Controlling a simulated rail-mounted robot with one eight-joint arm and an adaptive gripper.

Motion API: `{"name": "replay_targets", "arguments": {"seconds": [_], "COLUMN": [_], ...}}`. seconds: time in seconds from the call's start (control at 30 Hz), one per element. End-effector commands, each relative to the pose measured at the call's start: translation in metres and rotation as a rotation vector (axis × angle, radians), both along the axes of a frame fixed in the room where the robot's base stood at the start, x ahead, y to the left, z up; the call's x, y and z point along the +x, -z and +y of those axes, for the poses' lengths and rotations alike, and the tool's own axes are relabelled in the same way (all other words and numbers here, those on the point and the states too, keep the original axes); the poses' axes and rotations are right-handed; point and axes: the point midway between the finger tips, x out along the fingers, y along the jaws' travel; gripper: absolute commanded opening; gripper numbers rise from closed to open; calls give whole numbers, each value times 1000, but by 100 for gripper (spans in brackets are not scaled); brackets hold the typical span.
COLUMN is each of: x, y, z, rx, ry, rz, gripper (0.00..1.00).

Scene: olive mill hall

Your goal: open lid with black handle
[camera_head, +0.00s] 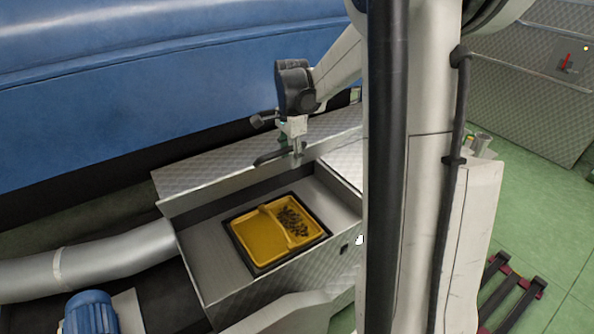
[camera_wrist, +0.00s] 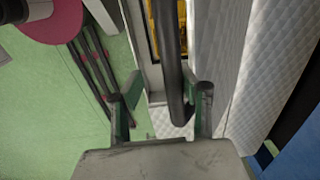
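The quilted metal lid (camera_head: 205,178) lies behind the recess of a metal housing, which stands uncovered in front of it. Its black handle (camera_head: 267,157) is a dark bar at the lid's front edge, partly hidden by my gripper (camera_head: 297,153). In the wrist view the handle (camera_wrist: 169,50) runs between the two fingertips of my gripper (camera_wrist: 163,108).
A yellow tray (camera_head: 257,238) with dark olives in one part sits in the recess. A large blue drum (camera_head: 150,85) stands behind the housing. A grey pipe (camera_head: 100,262) and a blue motor (camera_head: 90,312) are at left. Green floor (camera_head: 545,215) is open at right.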

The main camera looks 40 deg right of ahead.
Motion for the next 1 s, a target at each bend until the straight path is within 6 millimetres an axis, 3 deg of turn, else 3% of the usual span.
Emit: {"name": "replay_targets", "arguments": {"seconds": [0.13, 0.4, 0.77, 1.0], "x": [-12, -21, -21, -14], "y": [16, 25, 24, 12], "z": [5, 9, 9, 8], "rx": [0, 0, 0, -1], "ry": [-6, -11, -11, -12], "rz": [1, 1, 1, 1], "gripper": [35, 35, 35, 35]}}
